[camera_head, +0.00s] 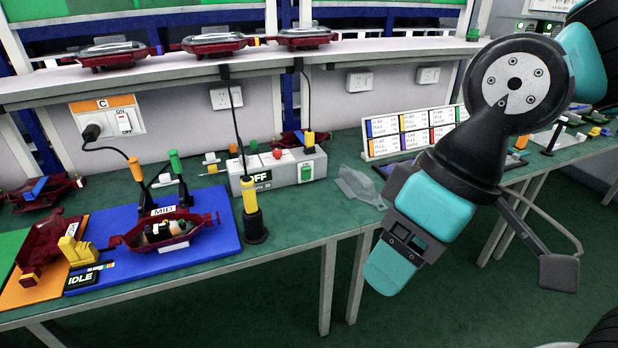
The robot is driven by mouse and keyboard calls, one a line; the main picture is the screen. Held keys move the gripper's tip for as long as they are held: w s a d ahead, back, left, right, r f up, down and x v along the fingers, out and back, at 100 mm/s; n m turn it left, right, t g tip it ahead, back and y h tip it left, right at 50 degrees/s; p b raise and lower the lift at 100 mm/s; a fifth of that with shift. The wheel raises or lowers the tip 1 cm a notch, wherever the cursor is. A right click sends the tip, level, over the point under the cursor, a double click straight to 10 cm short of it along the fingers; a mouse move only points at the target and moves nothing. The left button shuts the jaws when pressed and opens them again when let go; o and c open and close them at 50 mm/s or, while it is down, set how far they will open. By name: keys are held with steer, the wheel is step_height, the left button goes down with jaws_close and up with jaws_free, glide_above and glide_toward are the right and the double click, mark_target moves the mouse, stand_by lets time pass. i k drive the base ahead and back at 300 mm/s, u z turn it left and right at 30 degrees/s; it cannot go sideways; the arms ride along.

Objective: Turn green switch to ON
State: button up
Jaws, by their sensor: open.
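A green switch (305,172) sits at the right end of the front of a grey control box (285,174) on the green bench. The switch's exact position is too small to read. My gripper (392,268) hangs in front of the bench edge, to the right of and lower in the picture than the box, apart from the switch. It is open, seen from the side, with nothing visible in it.
A yellow-and-black tool (251,212) stands upright before the box. A clear plastic piece (360,187) lies to the box's right. A blue board (200,258) at left holds a red lamp housing (160,232) and levers. A label board (408,130) stands behind my arm.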

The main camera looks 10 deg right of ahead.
mark_target(305, 172)
steer(key=u, duration=0.5)
steer(key=i, duration=1.65)
steer(key=z, duration=0.9)
